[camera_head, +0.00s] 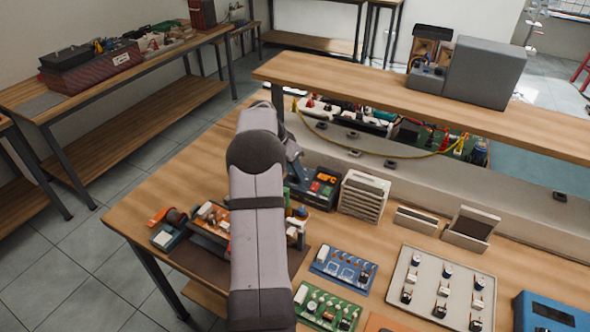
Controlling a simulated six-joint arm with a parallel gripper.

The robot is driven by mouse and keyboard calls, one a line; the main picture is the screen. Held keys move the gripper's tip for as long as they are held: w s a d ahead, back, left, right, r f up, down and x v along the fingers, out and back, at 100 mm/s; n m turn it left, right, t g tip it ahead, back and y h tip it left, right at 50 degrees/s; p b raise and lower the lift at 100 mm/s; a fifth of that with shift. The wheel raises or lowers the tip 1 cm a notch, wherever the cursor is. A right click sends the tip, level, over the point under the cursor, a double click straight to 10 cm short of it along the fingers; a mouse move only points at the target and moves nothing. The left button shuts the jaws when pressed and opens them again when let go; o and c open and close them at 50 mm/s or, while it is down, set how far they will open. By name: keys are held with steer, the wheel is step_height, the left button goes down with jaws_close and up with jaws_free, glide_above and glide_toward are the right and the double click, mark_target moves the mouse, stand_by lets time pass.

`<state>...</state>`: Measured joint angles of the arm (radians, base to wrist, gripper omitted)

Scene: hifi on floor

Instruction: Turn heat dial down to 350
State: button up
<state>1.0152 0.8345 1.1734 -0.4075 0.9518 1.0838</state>
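A dark blue soldering station (315,187) stands on the wooden workbench, just right of my arm. Its front carries an orange lit display and small red and green parts. The display digits are too small to read surely. I cannot make out the heat dial; my arm covers part of the station's left side. My grey arm rises from the bottom of the view and bends over the bench near the station. The gripper fingers are not visible; the arm's bend hides that end.
Blue (343,268) and green (327,308) circuit boards and a pale component tray (440,288) lie nearer. A wooden shelf (420,100) runs above the bench's back.

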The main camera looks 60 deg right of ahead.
steer(key=shift+s+d+f, duration=0.1)
steer(key=shift+d+f, duration=0.1)
steer(key=shift+f, duration=0.35)
steer(key=c, duration=0.8)
steer(key=shift+o, duration=0.2)
steer(key=shift+n, duration=0.3)
steer(key=shift+s+n+t+b, duration=0.1)
steer(key=shift+n+t+b, duration=0.25)
steer(key=shift+n, duration=0.15)
steer(key=shift+n+t, duration=0.45)
steer(key=shift+n, duration=0.65)
steer(key=shift+s+n+t+p, duration=0.15)
steer(key=shift+n+t+p, duration=0.55)
steer(key=shift+n, duration=1.2)
